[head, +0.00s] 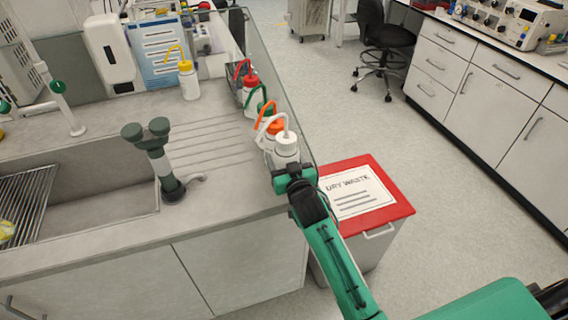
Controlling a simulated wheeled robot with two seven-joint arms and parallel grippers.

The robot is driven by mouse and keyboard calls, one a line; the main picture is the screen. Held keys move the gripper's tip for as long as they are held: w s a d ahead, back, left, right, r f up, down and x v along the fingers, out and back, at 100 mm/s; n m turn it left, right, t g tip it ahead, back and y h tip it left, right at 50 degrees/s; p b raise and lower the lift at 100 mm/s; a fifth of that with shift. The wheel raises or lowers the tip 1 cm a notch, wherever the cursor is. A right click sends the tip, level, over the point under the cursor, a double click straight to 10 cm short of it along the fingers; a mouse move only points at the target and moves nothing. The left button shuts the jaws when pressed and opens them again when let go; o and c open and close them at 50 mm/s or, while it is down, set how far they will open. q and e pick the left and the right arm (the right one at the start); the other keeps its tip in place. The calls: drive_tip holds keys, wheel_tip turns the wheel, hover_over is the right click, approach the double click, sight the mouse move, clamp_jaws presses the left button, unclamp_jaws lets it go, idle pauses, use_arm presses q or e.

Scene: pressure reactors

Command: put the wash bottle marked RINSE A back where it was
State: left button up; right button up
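A wash bottle with a white cap and white spout (287,147) is at the near end of a row of wash bottles, by the right edge of the counter. My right gripper (291,172) is at its lower body and appears closed on it. The gripper hides the bottle's base, so I cannot tell whether it touches the counter. Behind it in the row are bottles with an orange cap (274,128), a green cap (264,108) and a red cap (250,81). A yellow-capped bottle (188,82) stands apart, farther left. No RINSE A marking is readable. My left gripper is out of view.
A clear upright panel (270,66) runs along the counter's right edge. A red-lidded DRY WASTE bin (395,204) stands on the floor beside it. The sink (105,195) and a grey-green double-headed fixture (158,158) are left. The ribbed drainboard (205,135) is clear.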

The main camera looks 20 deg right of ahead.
drive_tip(key=shift+f, duration=0.85)
drive_tip(key=shift+f, duration=0.15)
drive_tip(key=o, duration=0.7)
drive_tip(key=shift+o, duration=0.2)
drive_tip(key=shift+s, duration=0.45)
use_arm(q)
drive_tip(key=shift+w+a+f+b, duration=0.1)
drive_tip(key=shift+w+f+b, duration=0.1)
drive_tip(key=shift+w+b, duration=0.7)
use_arm(e)
drive_tip(key=s, duration=1.1)
drive_tip(key=shift+d, duration=0.15)
